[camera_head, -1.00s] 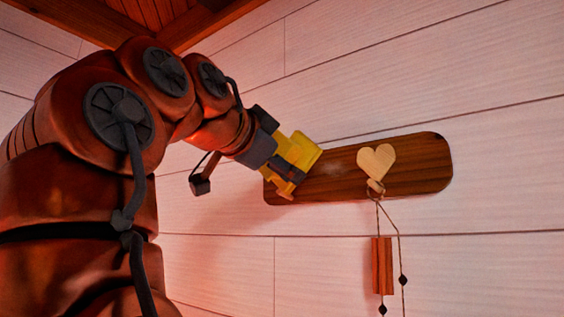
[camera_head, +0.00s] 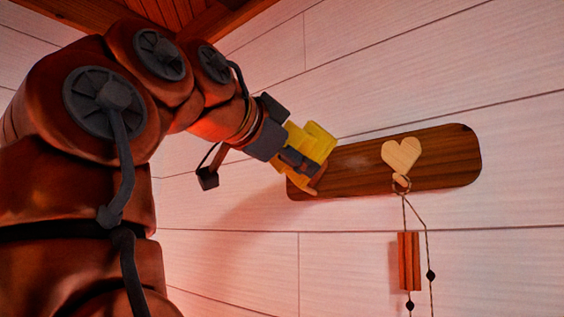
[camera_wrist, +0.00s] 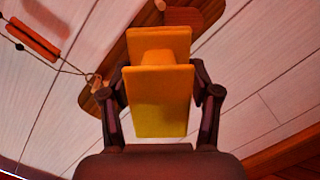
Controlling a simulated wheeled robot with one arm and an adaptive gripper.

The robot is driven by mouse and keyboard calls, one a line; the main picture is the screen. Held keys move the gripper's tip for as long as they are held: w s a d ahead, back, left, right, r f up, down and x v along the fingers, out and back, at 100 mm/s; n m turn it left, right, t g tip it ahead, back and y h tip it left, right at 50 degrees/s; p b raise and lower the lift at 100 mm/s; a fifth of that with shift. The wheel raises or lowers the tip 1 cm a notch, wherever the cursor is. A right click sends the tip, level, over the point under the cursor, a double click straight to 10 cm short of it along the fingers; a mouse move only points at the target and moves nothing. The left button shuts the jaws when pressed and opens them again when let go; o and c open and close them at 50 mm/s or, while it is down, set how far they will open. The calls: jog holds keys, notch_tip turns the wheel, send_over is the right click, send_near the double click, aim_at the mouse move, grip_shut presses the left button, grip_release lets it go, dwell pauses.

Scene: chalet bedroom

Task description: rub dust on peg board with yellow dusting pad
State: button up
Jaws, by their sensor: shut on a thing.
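The yellow dusting pad (camera_head: 320,140) is held in my gripper (camera_head: 303,163) in front of the left end of the dark brown peg board (camera_head: 445,160). In the wrist view the pad (camera_wrist: 160,102) sits between my two dark fingers, and my gripper (camera_wrist: 160,78) is shut on it. The peg board (camera_wrist: 200,18) shows behind the pad, partly hidden by it. A faint pale dusty patch (camera_head: 352,160) lies on the board between the pad and the heart. I cannot tell whether the pad touches the board.
A pale wooden heart (camera_head: 402,157) is on the board's right half. Below it a string with a reddish wooden piece (camera_head: 409,261) and dark beads hangs from a peg. The white plank wall around is bare.

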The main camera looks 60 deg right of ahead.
aim_at(371, 164)
jog(key=shift+d, duration=0.2)
jog(key=shift+s+d, duration=0.2)
jog(key=shift+d, duration=0.9)
jog(key=shift+s+d, duration=0.25)
jog(key=shift+d, duration=0.85)
jog(key=shift+s+d, duration=0.2)
jog(key=shift+d, duration=0.9)
jog(key=shift+s+d+f, duration=0.1)
jog(key=shift+s+d, duration=0.05)
jog(key=shift+d, duration=0.8)
jog(key=shift+s, duration=0.1)
jog(key=shift+s+a+b, duration=0.2)
jog(key=shift+s+a, duration=0.05)
jog(key=shift+s, duration=0.55)
jog(key=shift+s+a+b, duration=0.15)
jog(key=shift+s+a, duration=0.1)
jog(key=shift+s, duration=0.55)
jog(key=shift+s+a, duration=0.15)
jog(key=shift+s, duration=1)
jog(key=shift+s+a, duration=0.15)
jog(key=shift+s, duration=0.95)
jog(key=shift+b, duration=0.3)
